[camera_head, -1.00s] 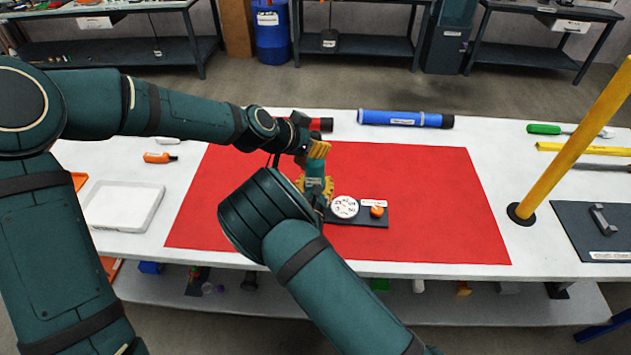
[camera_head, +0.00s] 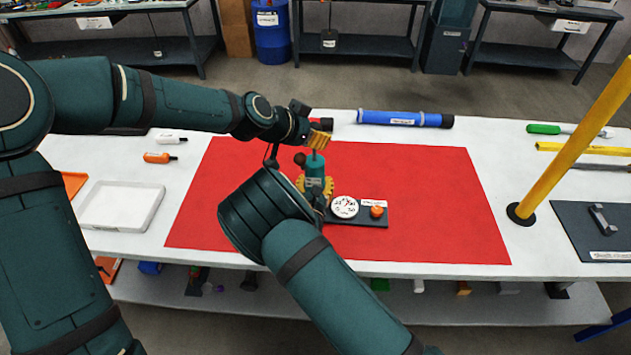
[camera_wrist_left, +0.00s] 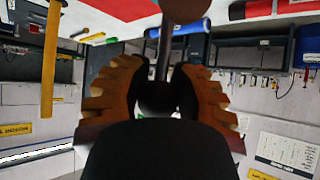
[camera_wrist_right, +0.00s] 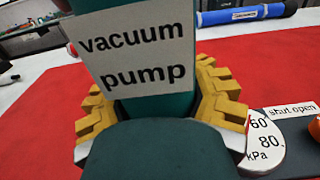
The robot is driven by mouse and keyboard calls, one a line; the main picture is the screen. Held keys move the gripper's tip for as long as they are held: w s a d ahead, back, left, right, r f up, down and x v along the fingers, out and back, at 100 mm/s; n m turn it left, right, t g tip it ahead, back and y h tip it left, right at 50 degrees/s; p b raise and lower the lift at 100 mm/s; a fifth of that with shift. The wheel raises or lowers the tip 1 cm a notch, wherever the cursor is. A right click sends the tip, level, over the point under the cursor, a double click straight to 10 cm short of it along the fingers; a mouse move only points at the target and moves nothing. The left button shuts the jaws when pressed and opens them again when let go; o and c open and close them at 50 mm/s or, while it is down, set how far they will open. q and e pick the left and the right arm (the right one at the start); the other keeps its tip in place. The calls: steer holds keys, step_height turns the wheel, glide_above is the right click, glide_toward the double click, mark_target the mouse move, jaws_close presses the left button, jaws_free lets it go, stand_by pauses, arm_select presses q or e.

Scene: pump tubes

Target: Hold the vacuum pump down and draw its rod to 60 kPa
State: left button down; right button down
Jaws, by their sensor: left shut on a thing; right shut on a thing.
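The teal vacuum pump (camera_head: 316,168) stands on the red mat, and its label shows large in the right wrist view (camera_wrist_right: 138,45). My right gripper (camera_head: 314,187) is shut around the pump body, with yellow fingers on both sides. My left gripper (camera_head: 320,139) is just above the pump, shut on a dark rod (camera_wrist_left: 163,60) that runs to a brown knob (camera_wrist_left: 185,10). The round white gauge (camera_head: 344,207) is beside the pump; the right wrist view shows part of its 60 and 80 kPa marks. I cannot read its needle exactly.
An orange knob (camera_head: 377,211) sits on the gauge's dark base, near a "shut open" label (camera_wrist_right: 292,112). A blue tube (camera_head: 400,118) lies behind the red mat (camera_head: 430,200). A white tray (camera_head: 122,205) is left, a yellow post (camera_head: 575,135) right. The mat's right side is clear.

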arm_select(q)
steer(key=shift+r, duration=0.45)
arm_select(e)
steer(key=shift+d+f, duration=0.1)
steer(key=shift+d, duration=0.05)
arm_select(q)
steer(key=shift+a+f, duration=0.1)
steer(key=shift+f, duration=0.15)
steer(key=shift+c, duration=1.9)
jaws_free()
steer(key=shift+r, duration=0.1)
steer(key=v, duration=0.8)
arm_select(e)
steer(key=shift+c, duration=1.2)
jaws_free()
steer(key=shift+s, duration=0.1)
